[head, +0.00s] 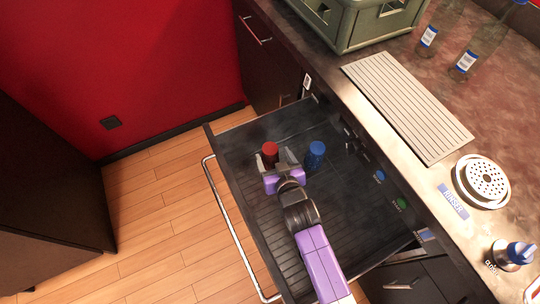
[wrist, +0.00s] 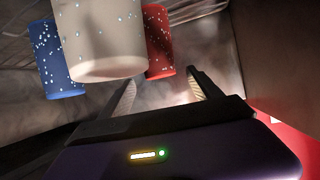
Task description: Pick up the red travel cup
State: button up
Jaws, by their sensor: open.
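The red travel cup (head: 269,149) stands in the open drawer in the head view, just beyond my gripper (head: 277,161). In the wrist view the red cup (wrist: 160,60) shows speckles and is partly hidden behind a white speckled cup (wrist: 98,40). My gripper (wrist: 164,86) is open and empty, with its two fingers apart below the red cup in the picture. I cannot tell whether a finger touches a cup.
A blue cup (head: 316,151) stands right of the red one; it also shows in the wrist view (wrist: 57,60). The drawer (head: 335,200) has dark walls and a front rail handle (head: 232,224). The counter holds a grey-green crate (head: 350,25), bottles (head: 428,38) and a slatted tray (head: 405,100).

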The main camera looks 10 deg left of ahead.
aim_at(271, 150)
jog(key=shift+x, duration=2.4)
jog(key=shift+r, duration=0.1)
grip_shut()
